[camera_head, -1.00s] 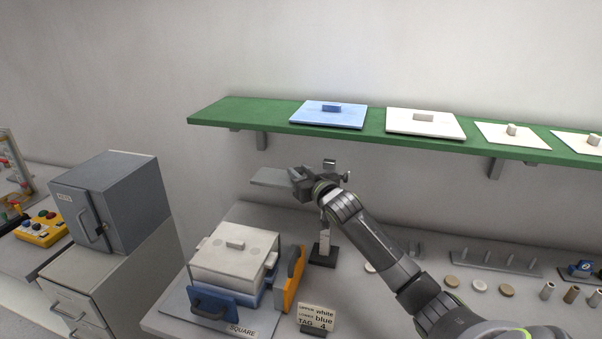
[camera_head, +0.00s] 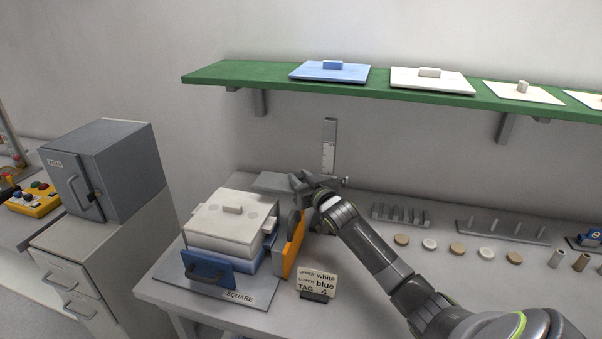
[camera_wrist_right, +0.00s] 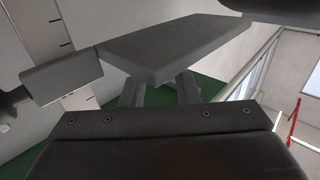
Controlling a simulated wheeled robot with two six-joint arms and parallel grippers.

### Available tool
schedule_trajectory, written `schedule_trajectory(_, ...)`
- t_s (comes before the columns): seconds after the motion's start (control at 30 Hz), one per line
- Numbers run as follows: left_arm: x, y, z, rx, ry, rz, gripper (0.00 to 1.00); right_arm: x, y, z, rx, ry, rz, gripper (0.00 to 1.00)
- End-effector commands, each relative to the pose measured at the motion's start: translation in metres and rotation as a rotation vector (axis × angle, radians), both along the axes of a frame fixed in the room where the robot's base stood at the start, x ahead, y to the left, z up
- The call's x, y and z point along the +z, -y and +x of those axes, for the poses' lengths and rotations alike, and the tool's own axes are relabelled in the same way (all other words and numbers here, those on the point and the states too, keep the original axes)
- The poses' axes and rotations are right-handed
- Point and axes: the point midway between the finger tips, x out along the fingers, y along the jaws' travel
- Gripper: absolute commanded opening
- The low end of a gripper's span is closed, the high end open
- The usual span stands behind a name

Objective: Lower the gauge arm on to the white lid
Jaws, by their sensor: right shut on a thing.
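The gauge has an upright grey scale post (camera_head: 329,146) with a flat grey gauge arm (camera_head: 268,182) reaching left from it. My right gripper (camera_head: 308,186) is shut on the gauge arm near the post. In the right wrist view the gauge arm (camera_wrist_right: 172,45) lies flat beyond my right gripper's fingers (camera_wrist_right: 160,92), with the marked post (camera_wrist_right: 52,32) at left. The white lid (camera_head: 228,222) lies on the box stack at the lower left. The gauge arm's free end shows just behind its back right corner; I cannot tell whether they touch. My left gripper is not in view.
A sign (camera_head: 317,281) stands on the bench. The green shelf (camera_head: 215,75) with several lids runs above.

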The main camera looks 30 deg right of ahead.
Motion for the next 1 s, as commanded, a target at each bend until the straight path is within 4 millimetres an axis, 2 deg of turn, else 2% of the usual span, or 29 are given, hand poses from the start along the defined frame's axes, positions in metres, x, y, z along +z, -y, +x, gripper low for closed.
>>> schedule_trajectory(0.33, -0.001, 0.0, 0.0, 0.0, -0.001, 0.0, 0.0, -0.003, 0.0, 0.0, -0.001, -0.004, 0.001, 0.0)
schedule_trajectory(0.37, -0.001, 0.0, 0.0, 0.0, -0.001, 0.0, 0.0, -0.003, 0.0, 0.0, -0.001, -0.003, 0.001, 0.32)
schedule_trajectory(0.5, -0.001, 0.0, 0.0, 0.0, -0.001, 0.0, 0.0, -0.002, 0.0, 0.0, -0.001, -0.003, 0.001, 0.5)
schedule_trajectory(0.83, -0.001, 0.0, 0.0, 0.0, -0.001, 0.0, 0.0, -0.002, 0.0, -0.002, -0.001, -0.002, 0.0, 0.5)
schedule_trajectory(1.0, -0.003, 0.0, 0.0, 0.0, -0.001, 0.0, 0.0, -0.003, 0.0, -0.015, 0.0, -0.002, -0.003, 0.5)
